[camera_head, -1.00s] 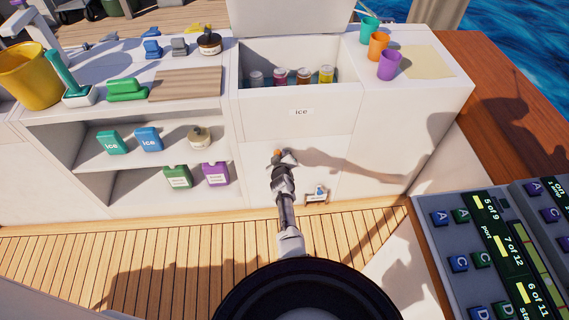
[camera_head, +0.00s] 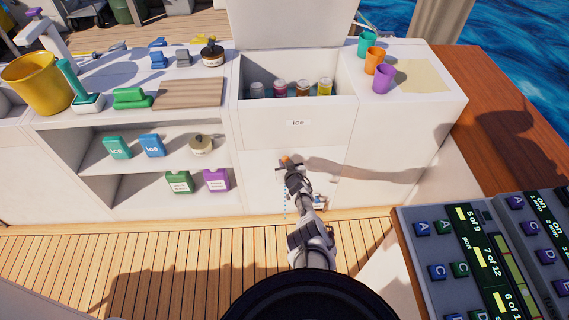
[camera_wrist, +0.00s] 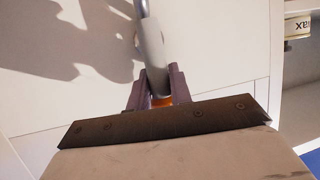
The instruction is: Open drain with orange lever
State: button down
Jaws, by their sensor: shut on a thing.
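The orange lever (camera_head: 284,159) shows as a small orange spot at my gripper's tip, on the white front below the ice box. My gripper (camera_head: 286,165) is at this front. In the wrist view, my gripper (camera_wrist: 157,92) is shut on the orange lever (camera_wrist: 162,102), mostly hidden between the fingers. A light grey cylinder (camera_wrist: 152,48) with a thinner metal pipe runs up from between the fingers. A thin dotted pale line (camera_head: 285,202) drops below the gripper in the head view; it looks like falling drops, but is too small to be sure.
The open ice box (camera_head: 298,122) above holds several cans. Shelves (camera_head: 95,165) with ice packs and bottles stand to the left. A small labelled item (camera_head: 320,202) near the floor is partly behind my arm. A button panel (camera_head: 480,250) is at the right.

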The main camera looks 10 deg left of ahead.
jog(key=shift+w+r, duration=0.2)
jog(key=c, duration=1.7)
grip_release()
jog(key=o, duration=0.4)
jog(key=shift+s+f, duration=0.1)
jog(key=shift+f, duration=0.05)
jog(key=shift+p+v, duration=2.7)
jog(key=shift+v, duration=4.25)
